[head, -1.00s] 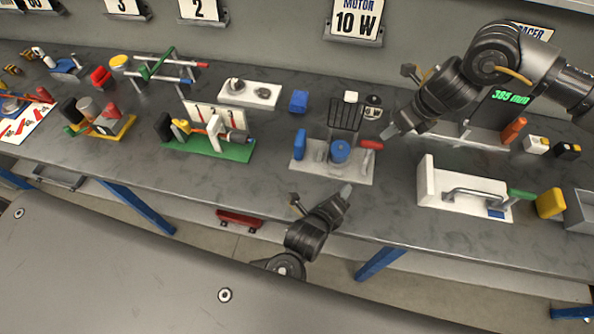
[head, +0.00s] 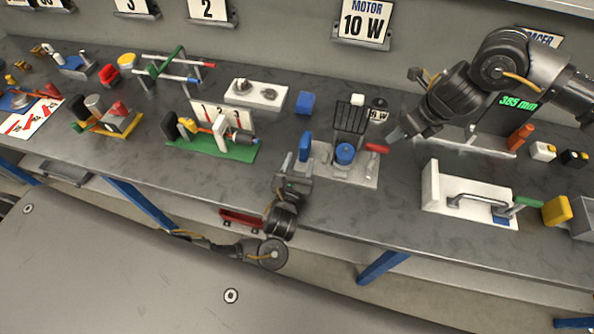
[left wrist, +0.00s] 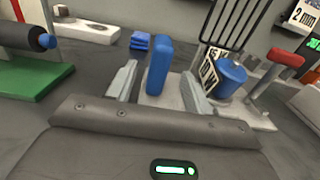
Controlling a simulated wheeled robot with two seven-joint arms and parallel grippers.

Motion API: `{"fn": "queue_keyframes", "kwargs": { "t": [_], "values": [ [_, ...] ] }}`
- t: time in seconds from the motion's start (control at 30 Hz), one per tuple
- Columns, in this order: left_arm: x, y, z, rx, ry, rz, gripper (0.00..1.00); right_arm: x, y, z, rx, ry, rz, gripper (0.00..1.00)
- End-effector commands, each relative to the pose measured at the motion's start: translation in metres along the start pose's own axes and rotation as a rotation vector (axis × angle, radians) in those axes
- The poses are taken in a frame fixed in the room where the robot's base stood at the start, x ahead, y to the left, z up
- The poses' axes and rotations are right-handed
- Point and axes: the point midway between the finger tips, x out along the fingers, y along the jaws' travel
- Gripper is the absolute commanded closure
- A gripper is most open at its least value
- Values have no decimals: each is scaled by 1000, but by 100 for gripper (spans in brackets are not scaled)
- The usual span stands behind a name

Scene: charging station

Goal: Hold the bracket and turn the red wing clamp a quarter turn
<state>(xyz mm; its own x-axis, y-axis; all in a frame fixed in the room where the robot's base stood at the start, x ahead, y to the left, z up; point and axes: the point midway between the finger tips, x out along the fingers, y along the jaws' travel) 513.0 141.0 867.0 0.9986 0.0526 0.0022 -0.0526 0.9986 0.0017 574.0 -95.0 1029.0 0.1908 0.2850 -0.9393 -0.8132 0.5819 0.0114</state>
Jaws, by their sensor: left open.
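A grey base plate (head: 355,175) on the bench carries a blue upright grip (head: 305,146), which looks like the bracket's handle, a blue cylinder (head: 344,154) and the red wing clamp (head: 377,148) on its right side. My left gripper (head: 300,165) is open at the plate's left end. In the left wrist view its two fingers (left wrist: 160,88) stand either side of the blue upright grip (left wrist: 158,65), with gaps visible. The red clamp (left wrist: 286,57) shows there at right. My right gripper (head: 394,136) is just right of the red clamp; its finger opening is unclear.
A white fixture with a metal handle (head: 470,202) stands to the right. A green-based fixture (head: 210,150) stands to the left. A small blue block (head: 306,103) and a white plate with knobs (head: 256,95) lie behind. Bare bench shows in front of the plate.

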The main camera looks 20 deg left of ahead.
Motion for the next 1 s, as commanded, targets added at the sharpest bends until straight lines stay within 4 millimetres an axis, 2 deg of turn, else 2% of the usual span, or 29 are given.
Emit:
{"fn": "queue_keyframes", "kwargs": {
  "t": [0.03,0.2,0.4,0.57,0.83,1.0],
  "values": [
    [11,0,1,2,-2,0,49,0,0,0,0,0,0,64],
    [41,0,1,1,-1,0,49,0,0,0,0,0,0,64],
    [64,0,0,0,0,1,49,0,0,0,0,0,0,64],
    [73,0,0,-2,1,0,49,0,0,0,0,0,0,64],
    [74,0,0,-2,2,0,49,0,0,0,0,0,0,64],
    [73,0,0,-2,2,0,70,0,0,0,0,0,0,64]
  ]
}}
